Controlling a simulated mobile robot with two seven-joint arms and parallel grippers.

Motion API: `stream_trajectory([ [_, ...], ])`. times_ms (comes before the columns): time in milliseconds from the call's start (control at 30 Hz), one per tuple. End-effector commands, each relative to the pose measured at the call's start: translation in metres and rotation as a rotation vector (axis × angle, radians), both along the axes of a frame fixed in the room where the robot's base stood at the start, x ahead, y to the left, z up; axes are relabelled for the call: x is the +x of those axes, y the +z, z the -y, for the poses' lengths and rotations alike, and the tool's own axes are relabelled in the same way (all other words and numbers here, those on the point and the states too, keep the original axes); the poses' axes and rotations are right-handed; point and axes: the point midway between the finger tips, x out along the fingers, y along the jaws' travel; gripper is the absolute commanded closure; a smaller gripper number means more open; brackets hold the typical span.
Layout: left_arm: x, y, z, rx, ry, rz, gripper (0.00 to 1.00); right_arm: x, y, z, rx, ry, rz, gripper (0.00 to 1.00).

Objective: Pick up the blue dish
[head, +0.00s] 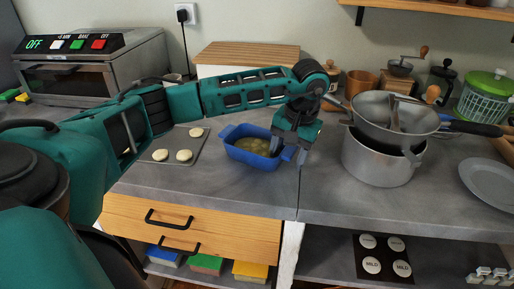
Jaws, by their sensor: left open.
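The blue dish (240,159) is a rectangular baking dish with side handles and yellowish contents. It sits on the grey counter near the middle of the head view. My left gripper (288,162) is at the dish's right end, pointing down, with its fingers apart near the right handle. The gripper hides part of that end, and I cannot tell whether the fingers touch the handle. My right gripper is not in the view.
A tray (158,152) with several pale rounds lies left of the dish. A grey pot (375,163) with a strainer on top stands close on the right. A toaster oven (75,75) is at the back left. A grey plate (490,182) is far right. The counter in front is clear.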

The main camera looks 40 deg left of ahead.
Motion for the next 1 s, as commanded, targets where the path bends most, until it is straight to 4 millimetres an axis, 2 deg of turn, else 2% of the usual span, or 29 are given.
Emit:
stream_trajectory([
  [267, -0.0002, -0.0041, -0.0008, 0.0, 0.0, 0.0, 0.4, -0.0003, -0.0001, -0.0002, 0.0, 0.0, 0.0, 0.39],
  [900, -0.0001, -0.0037, -0.0005, -0.001, 0.0, 0.001, 1.0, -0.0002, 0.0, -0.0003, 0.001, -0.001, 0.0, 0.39],
  [1000, 0.0002, -0.0029, -0.0006, -0.001, 0.001, 0.002, 1.0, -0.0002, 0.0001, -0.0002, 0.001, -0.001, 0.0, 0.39],
])
